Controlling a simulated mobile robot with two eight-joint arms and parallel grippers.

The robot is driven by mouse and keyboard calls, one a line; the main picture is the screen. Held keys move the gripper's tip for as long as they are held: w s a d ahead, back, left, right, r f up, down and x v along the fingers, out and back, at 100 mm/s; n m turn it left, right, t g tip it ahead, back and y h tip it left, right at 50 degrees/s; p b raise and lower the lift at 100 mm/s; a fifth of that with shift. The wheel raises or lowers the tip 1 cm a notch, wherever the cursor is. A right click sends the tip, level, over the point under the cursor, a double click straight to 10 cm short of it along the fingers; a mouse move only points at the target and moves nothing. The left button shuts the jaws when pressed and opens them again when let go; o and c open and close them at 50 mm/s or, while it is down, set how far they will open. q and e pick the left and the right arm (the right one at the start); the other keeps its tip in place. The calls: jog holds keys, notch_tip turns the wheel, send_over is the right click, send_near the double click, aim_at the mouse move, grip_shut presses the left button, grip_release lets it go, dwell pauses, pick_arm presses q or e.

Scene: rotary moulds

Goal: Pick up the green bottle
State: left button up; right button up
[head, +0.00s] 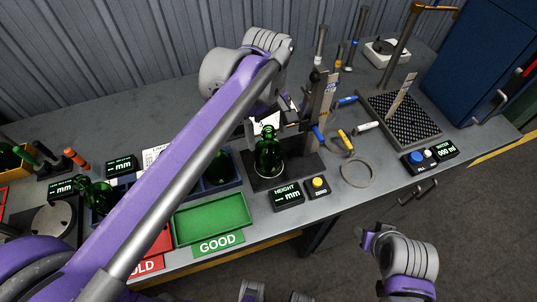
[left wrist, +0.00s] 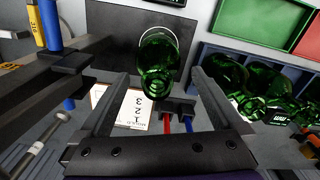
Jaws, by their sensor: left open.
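A green glass bottle (head: 268,158) stands upright on the black base of the height gauge (head: 318,100). In the left wrist view the bottle (left wrist: 157,60) is seen from above, its neck towards me. My left gripper (left wrist: 160,76) is open, with a finger on each side of the bottle's neck in that picture. I cannot tell how far the fingertips are from the glass. In the head view my left gripper (head: 278,126) is just behind the bottle, partly hidden. Part of my right gripper (head: 372,238) shows low at the right, off the table's front; its jaws are unclear.
Other green bottles (left wrist: 228,74) lie in a blue divided crate (left wrist: 205,50) beside the gauge. A green GOOD tray (head: 212,220) and a HEIGHT display (head: 287,197) stand in front. A metal ring (head: 357,172) and a dark perforated plate (head: 405,122) are to the right.

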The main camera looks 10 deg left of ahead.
aim_at(268, 144)
pick_arm(q)
notch_tip(268, 144, down, 5)
jog(key=shift+w+d, duration=0.1)
grip_shut()
dwell(0.6)
